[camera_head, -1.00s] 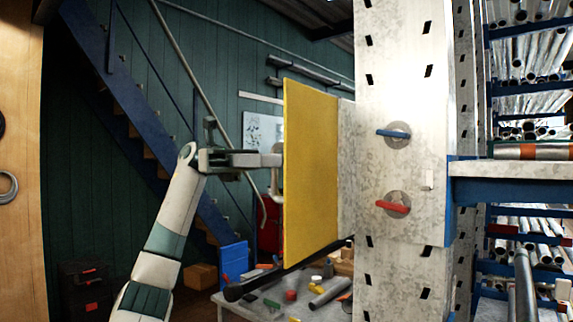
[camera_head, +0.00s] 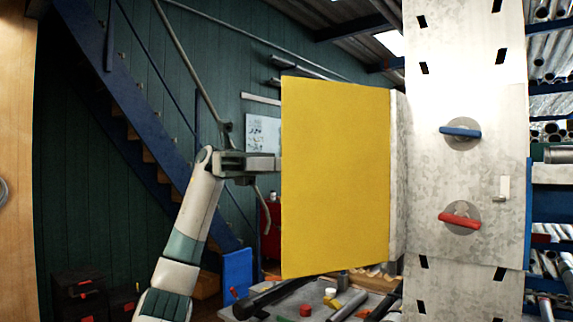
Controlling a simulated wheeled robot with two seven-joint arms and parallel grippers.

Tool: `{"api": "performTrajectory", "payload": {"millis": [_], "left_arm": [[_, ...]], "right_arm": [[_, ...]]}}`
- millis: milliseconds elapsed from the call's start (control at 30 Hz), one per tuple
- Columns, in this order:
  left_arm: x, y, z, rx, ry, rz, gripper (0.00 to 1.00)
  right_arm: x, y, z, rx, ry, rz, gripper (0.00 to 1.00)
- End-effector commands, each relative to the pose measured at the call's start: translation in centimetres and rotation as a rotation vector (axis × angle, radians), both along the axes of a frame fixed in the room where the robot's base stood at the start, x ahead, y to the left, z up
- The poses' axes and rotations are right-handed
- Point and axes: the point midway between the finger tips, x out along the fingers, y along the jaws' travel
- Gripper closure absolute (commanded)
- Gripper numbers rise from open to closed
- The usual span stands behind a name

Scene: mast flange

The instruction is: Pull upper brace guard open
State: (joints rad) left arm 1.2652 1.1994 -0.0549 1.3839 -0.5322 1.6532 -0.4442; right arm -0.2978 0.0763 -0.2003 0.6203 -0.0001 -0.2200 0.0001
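The upper brace guard appears as a yellow panel (camera_head: 335,180), standing upright and swung out to the left of the pale metal mast (camera_head: 465,50). My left gripper (camera_head: 268,163) reaches the panel's left edge from the left. Its fingertips are hidden behind the panel, so I cannot tell whether they are shut on anything. On the mast face are a blue handle (camera_head: 460,132) and a red handle (camera_head: 460,220), both roughly level on round plates. A small pale latch (camera_head: 504,188) sits to their right. My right gripper is not in view.
A workbench (camera_head: 240,309) with loose parts and tubes stands behind and below the panel. A blue staircase (camera_head: 150,140) rises at the left. A rack of metal pipes (camera_head: 550,75) stands at the right, close to the mast.

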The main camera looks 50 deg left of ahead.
Motion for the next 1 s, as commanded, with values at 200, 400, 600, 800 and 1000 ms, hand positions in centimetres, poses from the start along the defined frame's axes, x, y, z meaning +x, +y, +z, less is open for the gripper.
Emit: {"api": "performTrajectory", "payload": {"millis": [200, 400, 600, 800, 1000], "left_arm": [[0.17, -0.04, -0.1, 0.001, 0.002, 0.002, 1.0], [0.18, -0.04, -0.09, 0.001, 0.002, 0.001, 1.0], [0.16, -0.04, -0.06, 0.0, 0.002, 0.001, 0.81], [0.13, -0.04, -0.03, 0.0, 0.001, 0.001, 0.81], [0.05, -0.1, -0.03, 0.0, 0.001, 0.0, 0.81]], "right_arm": [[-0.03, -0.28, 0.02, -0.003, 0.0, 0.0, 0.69], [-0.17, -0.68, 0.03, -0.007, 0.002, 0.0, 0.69], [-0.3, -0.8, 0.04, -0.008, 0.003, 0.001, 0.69], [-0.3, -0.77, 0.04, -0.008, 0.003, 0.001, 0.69], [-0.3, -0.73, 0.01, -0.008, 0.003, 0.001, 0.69]]}}
